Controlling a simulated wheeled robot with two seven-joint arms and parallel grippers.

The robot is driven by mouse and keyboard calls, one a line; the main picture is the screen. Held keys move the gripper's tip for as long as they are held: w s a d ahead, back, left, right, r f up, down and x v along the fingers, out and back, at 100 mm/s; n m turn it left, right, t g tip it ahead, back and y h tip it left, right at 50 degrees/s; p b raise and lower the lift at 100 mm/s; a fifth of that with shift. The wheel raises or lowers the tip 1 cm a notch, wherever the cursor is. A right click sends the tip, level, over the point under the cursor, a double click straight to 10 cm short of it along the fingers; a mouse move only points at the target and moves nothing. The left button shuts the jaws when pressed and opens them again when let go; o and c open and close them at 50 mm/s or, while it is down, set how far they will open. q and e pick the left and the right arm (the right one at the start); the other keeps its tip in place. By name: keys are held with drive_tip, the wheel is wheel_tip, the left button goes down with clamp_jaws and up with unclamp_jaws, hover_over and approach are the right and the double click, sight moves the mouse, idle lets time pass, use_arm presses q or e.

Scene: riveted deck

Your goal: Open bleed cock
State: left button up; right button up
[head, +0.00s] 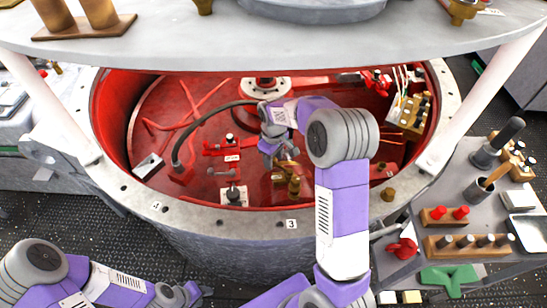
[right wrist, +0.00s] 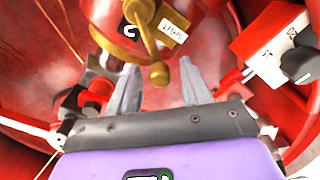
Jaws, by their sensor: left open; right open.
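The bleed cock appears to be the brass lever (right wrist: 148,42) with a round knob end in the right wrist view. It is on a red body marked with a white C, beside a small white tag (right wrist: 172,31) that seems to read SHUT. My right gripper (right wrist: 160,88) is open, its two fingers on either side of the knob with visible gaps; contact cannot be told. In the head view my right gripper (head: 282,158) reaches down inside the red round well, near brass fittings (head: 294,187). My left gripper (head: 186,296) is low at the left, outside the well, empty.
The well's grey riveted rim (head: 205,214) surrounds the work, with a grey deck plate (head: 200,42) above. A black hose (head: 205,120) curves left of my right gripper. A bench (head: 480,215) with tools and a green part (head: 448,278) stands right.

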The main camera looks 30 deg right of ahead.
sight(274, 159)
wheel_tip(274, 159, up, 8)
drive_tip(key=shift+f+p, duration=0.2)
drive_tip(key=shift+p, duration=0.95)
